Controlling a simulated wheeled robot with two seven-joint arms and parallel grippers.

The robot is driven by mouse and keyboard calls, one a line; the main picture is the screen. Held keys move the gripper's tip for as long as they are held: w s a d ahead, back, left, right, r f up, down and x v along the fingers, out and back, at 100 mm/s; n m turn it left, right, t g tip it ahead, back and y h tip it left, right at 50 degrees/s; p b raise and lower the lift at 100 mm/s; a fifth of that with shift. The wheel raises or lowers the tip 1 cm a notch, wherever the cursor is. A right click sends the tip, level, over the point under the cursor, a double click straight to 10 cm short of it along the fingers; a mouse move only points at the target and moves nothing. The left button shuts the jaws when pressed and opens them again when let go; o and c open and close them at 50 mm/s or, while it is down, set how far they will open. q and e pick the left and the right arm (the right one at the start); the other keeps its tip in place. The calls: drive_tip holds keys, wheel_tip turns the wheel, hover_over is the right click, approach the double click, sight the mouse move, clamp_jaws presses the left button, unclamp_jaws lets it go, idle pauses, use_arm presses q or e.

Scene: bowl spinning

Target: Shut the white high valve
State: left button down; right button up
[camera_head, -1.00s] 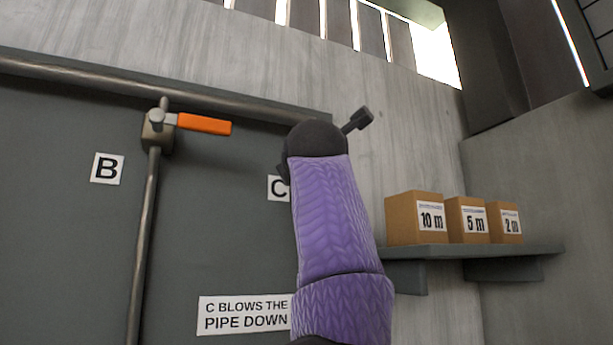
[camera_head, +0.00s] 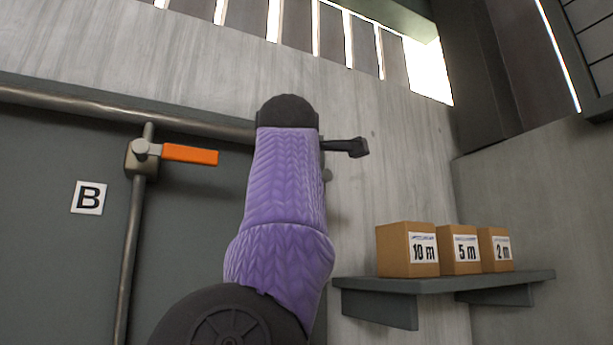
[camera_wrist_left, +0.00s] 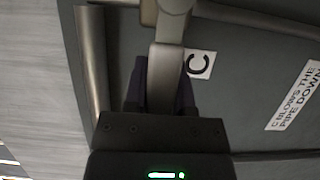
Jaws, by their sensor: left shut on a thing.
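In the left wrist view my left gripper (camera_wrist_left: 162,92) has its dark fingers shut around a pale grey-white lever (camera_wrist_left: 166,62). The lever runs up to a rounded hub at the top edge, beside the C label (camera_wrist_left: 199,64) on the dark panel. In the head view my purple-sleeved arm rises in front of the panel and hides the gripper, the lever and the C label. My right gripper is not in view.
A valve with an orange lever (camera_head: 190,155) sits on a pipe above the B label (camera_head: 88,197). A shelf (camera_head: 450,283) at the right bears three cardboard boxes marked 10 m (camera_head: 407,249), 5 m (camera_head: 459,249) and 2 m (camera_head: 495,249). A horizontal pipe (camera_head: 60,100) runs along the panel's top.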

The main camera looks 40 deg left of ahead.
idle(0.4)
use_arm(q)
drive_tip(key=shift+c, duration=2.2)
unclamp_jaws()
drive_tip(key=shift+d, duration=0.1)
drive_tip(key=b+v, duration=0.4)
drive_tip(key=v, duration=0.5)
drive_tip(key=shift+s+d, duration=0.25)
drive_tip(key=shift+s, duration=0.05)
drive_tip(key=shift+r, duration=0.1)
